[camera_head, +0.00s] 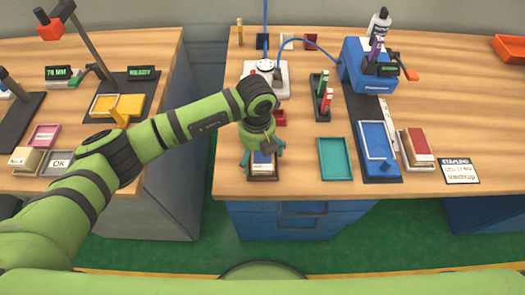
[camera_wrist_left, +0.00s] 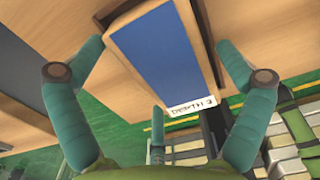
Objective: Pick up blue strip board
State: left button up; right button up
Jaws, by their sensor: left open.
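The blue strip board (camera_wrist_left: 165,55) lies in a small wooden tray (camera_wrist_left: 118,28), with a white printed label (camera_wrist_left: 191,107) at one end. In the head view the blue strip board (camera_head: 262,157) and its brown tray (camera_head: 262,177) are near the front edge of the middle desk, partly hidden by my gripper. My left gripper (camera_head: 262,152) is directly over the tray, its teal fingers open. In the left wrist view the gripper's (camera_wrist_left: 160,48) fingers spread on either side of the tray, holding nothing. My right gripper is not in view.
A teal tray (camera_head: 335,158), a pen holder (camera_head: 322,97) and a blue tray (camera_head: 377,148) stand to the right. The left desk (camera_head: 30,190) lies across a gap.

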pick_arm(q)
jog(key=c, duration=1.1)
